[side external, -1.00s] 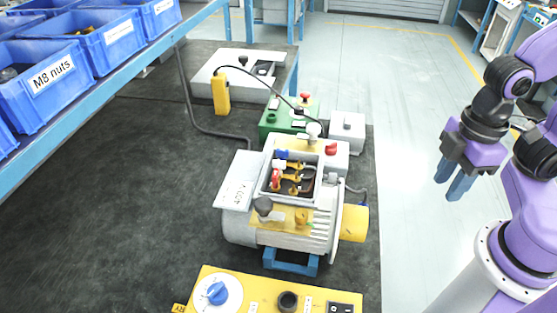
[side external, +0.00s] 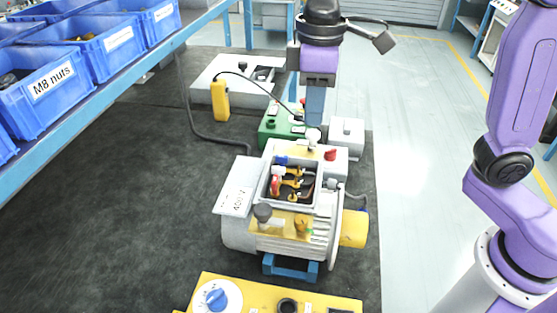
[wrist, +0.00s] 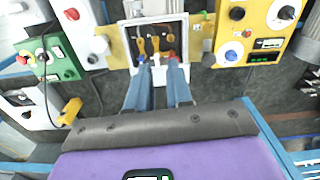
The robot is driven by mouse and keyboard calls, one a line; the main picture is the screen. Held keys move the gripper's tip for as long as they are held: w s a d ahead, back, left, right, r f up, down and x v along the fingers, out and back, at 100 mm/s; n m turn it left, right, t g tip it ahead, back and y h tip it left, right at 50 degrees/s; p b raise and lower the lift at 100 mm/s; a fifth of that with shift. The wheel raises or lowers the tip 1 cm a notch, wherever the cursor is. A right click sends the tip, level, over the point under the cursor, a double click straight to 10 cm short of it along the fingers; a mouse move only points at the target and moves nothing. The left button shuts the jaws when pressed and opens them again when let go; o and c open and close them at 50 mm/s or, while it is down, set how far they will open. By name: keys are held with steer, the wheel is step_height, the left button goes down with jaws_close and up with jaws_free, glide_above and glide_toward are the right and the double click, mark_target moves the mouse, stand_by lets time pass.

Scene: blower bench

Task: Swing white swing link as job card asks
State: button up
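The open terminal box (side external: 318,186) sits on top of the grey motor (side external: 240,234). Inside are yellow links (side external: 292,183), dark parts and a small red-and-white piece (side external: 276,180). I cannot tell for sure which part is the white swing link. My gripper (side external: 314,124) points down just behind the box, above a white-topped knob (side external: 312,139). In the wrist view my gripper's two blue fingers (wrist: 159,64) are apart with nothing held between them, their tips overlapping the box's near side.
A green control box (side external: 272,125) and a grey box (side external: 347,133) stand behind the motor. A yellow panel (side external: 250,290) with a blue knob is in front. Blue bins (side external: 45,88) line the left shelf. The dark mat (side external: 130,200) at left is clear.

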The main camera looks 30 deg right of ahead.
step_height(320, 180, up, 3)
glide_above(279, 167)
steer(key=shift+m, duration=0.4)
step_height(279, 167, down, 18)
steer(key=shift+r, duration=0.25)
jaws_close()
